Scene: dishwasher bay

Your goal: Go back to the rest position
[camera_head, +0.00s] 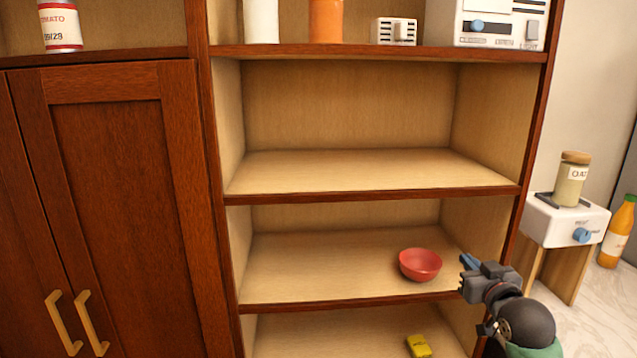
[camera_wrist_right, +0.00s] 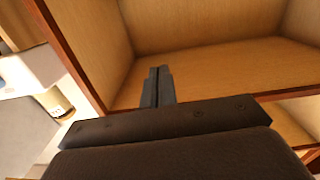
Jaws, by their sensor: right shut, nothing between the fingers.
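My right gripper (camera_head: 468,272) is at the right edge of the shelf unit, just right of a red bowl (camera_head: 420,265). It is shut and empty, with its fingers pointing up and left. In the right wrist view its fingers (camera_wrist_right: 157,88) are together with nothing between them, in front of a wooden shelf compartment. The red bowl stands upright on a middle shelf (camera_head: 300,270), apart from the gripper. My left gripper is not in view.
A yellow object (camera_head: 418,346) lies on the shelf below. A white scale-like appliance (camera_head: 565,222) with a jar (camera_head: 571,180) stands on a small stand at the right. An orange bottle (camera_head: 617,232) stands beside it. A closed cabinet (camera_head: 120,200) is at the left. The upper shelf (camera_head: 370,172) is empty.

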